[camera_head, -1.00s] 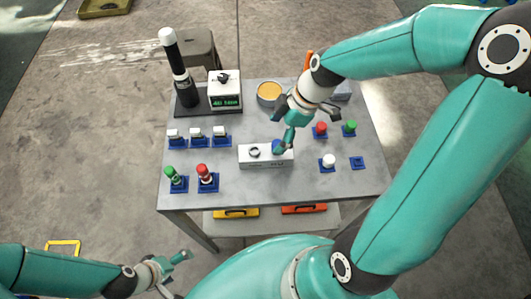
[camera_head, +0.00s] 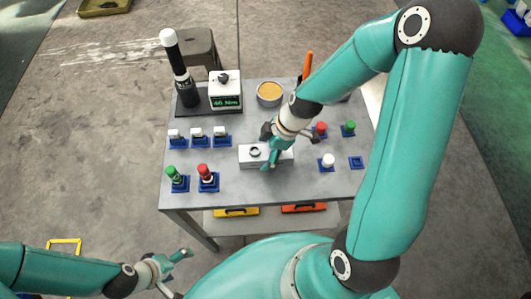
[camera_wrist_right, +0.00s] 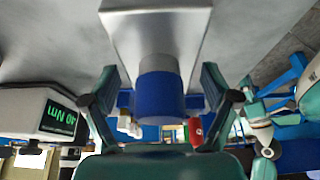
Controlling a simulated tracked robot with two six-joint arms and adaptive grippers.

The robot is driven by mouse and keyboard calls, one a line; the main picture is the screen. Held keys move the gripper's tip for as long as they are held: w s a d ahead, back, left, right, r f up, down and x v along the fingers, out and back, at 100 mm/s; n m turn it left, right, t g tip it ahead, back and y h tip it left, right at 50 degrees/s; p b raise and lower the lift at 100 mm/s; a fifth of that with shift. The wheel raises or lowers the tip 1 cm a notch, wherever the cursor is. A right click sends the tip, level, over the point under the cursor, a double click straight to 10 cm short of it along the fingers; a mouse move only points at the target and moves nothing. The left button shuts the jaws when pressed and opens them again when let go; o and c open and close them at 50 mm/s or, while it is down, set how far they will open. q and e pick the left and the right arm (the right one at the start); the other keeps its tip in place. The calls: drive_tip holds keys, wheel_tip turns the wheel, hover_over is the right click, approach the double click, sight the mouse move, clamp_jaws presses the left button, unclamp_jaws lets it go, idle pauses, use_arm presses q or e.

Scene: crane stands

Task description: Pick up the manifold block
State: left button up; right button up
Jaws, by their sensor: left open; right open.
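The manifold block (camera_head: 247,163), a pale grey block with a dark ring on top, lies at the middle of the table's front half. In the right wrist view the block (camera_wrist_right: 180,25) is at top centre, with a blue cylindrical cap (camera_wrist_right: 160,98) on a grey collar standing from it. My right gripper (camera_head: 272,160) is over the block's right half and hides the cap in the head view. Its open fingers (camera_wrist_right: 160,85) appear on either side of the cap; contact cannot be told. My left gripper (camera_head: 185,254) is open and empty, in front of the table.
Blue bases with white, red and green caps stand left and right of the block. A box with a green display (camera_head: 225,98), a black-and-white upright tool (camera_head: 180,70) and a round orange-topped tin (camera_head: 269,93) stand behind. An empty blue base (camera_head: 357,162) lies right.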

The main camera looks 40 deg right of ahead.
drive_tip(key=shift+c, duration=0.3)
clamp_jaws()
drive_tip(key=shift+w+r, duration=0.1)
drive_tip(key=shift+r, duration=0.1)
